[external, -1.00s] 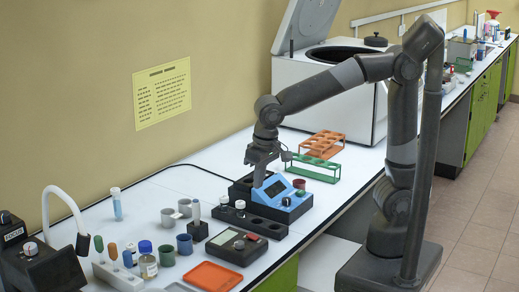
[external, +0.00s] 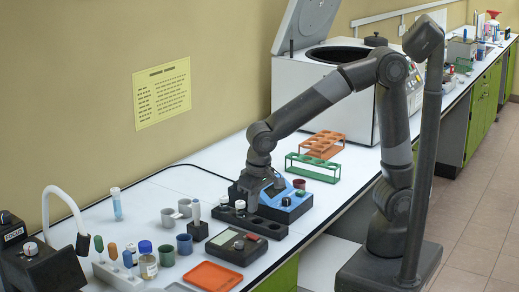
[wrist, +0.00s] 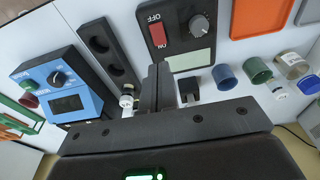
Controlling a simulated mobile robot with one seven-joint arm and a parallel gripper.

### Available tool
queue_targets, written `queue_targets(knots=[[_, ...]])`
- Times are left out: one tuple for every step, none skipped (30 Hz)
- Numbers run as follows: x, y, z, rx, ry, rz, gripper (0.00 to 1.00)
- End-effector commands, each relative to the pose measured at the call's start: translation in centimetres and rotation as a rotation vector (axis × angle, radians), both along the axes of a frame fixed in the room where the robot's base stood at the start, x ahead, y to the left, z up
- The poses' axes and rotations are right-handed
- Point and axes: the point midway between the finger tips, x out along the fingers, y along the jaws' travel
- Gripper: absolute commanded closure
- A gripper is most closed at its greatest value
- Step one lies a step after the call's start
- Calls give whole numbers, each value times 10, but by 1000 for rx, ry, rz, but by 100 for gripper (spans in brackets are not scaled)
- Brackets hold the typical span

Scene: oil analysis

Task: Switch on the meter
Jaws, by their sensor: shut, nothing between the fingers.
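A blue box (external: 290,207) with a dark knob and a small display stands on the bench; it also shows in the wrist view (wrist: 85,90) at the left. A flat black device (external: 236,246) lies nearer the bench's front edge. In the wrist view this device (wrist: 178,65) shows a red rocker switch (wrist: 158,33) marked OFF, a grey knob (wrist: 199,26) and a pale panel. Which of the two is the meter I cannot tell. My gripper (wrist: 160,70) is shut and empty. In the external view it hangs low behind the blue box, its fingertips hidden.
A black block with round holes (wrist: 105,45) lies between the two devices. Small white-topped items (external: 240,206) stand close to my gripper. A green rack (external: 313,168) stands behind at right.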

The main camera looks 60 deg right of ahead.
Motion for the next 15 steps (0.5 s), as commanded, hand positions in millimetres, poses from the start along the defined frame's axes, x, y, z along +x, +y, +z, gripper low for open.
queue_targets(knots=[[1,0,-13,-3,3,1,100],[2,0,-19,-3,3,1,100],[3,0,-28,-4,4,0,100],[4,0,-33,-2,3,1,100],[4,0,-39,-3,3,1,100],[6,0,-46,-2,3,0,100],[6,0,-51,-3,3,0,100],[7,0,-55,-2,2,0,100],[8,0,-60,-2,2,0,100],[8,0,-64,-2,2,0,100],[9,0,-67,-1,1,0,100],[10,0,-70,0,1,1,100],[10,0,-72,0,1,1,100],[10,0,-74,0,0,1,100],[10,0,-76,0,0,1,100]])
